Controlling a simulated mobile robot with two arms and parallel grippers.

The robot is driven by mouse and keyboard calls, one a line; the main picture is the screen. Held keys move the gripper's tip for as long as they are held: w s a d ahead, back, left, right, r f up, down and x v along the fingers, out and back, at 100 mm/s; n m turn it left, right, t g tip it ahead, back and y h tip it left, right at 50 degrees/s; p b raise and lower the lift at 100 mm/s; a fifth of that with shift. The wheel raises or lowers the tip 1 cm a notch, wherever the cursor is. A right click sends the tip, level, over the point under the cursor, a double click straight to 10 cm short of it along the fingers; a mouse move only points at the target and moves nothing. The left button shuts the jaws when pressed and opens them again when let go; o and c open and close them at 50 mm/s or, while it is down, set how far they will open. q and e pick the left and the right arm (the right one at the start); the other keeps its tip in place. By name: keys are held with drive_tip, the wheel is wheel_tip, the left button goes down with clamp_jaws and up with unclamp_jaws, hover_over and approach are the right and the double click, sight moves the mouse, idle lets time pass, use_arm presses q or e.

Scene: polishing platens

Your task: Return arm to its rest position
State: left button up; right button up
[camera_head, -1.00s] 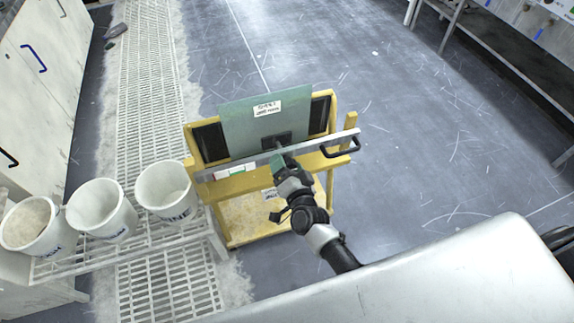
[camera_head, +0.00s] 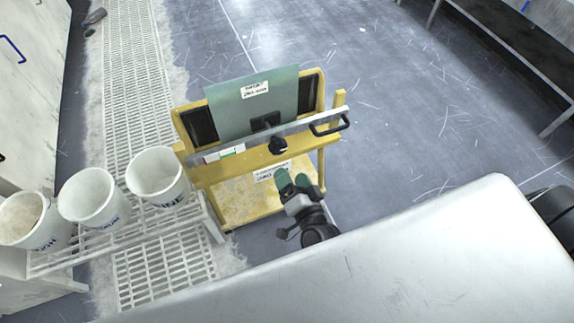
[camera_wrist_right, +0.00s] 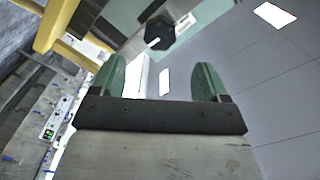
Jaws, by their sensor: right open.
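My right gripper (camera_head: 293,180) is in the lower middle of the head view, in front of the yellow stand. Its two green fingers are apart with nothing between them, and the wrist view shows the same open gripper (camera_wrist_right: 163,80). The yellow stand (camera_head: 243,205) holds a green-grey plate (camera_head: 228,108) with a white label. A metal bar (camera_head: 300,125) runs across the plate's front. A black knob (camera_head: 278,146) sits on the bar, apart from the fingers; it also shows beyond them in the wrist view (camera_wrist_right: 158,30). My left gripper is not in view.
Three white buckets (camera_head: 157,176) stand in a row on a white slatted rack (camera_head: 190,226) at the left. A white grating (camera_head: 130,75) runs along the floor. The grey floor (camera_head: 420,120) right of the stand is clear. A long bench (camera_head: 510,50) lies at the upper right.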

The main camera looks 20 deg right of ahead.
drive_tip(key=shift+s, duration=0.15)
idle(0.4)
drive_tip(key=s+f+n+g+y+p, duration=0.1)
drive_tip(key=s+f+n+g+p, duration=0.25)
drive_tip(key=f, duration=0.55)
drive_tip(key=s+f+n+g+y+p, duration=0.1)
drive_tip(key=s+f+n+g, duration=0.25)
drive_tip(key=s+f, duration=0.4)
drive_tip(key=s+d+f+n+g+h+p, duration=0.1)
drive_tip(key=s+d+f+g, duration=0.2)
drive_tip(key=s, duration=0.4)
drive_tip(key=s+d+f+n+g+p, duration=0.1)
drive_tip(key=s+d+f+n+g, duration=0.1)
drive_tip(key=s+f, duration=0.3)
drive_tip(key=s+d+f+n+g+h+p, duration=0.1)
drive_tip(key=s+d+f+g, duration=0.2)
drive_tip(key=s, duration=0.7)
drive_tip(key=shift+s+d+f+n+g+h, duration=0.3)
drive_tip(key=shift+f+g, duration=0.5)
drive_tip(key=shift+g, duration=0.2)
drive_tip(key=shift+w, duration=0.15)
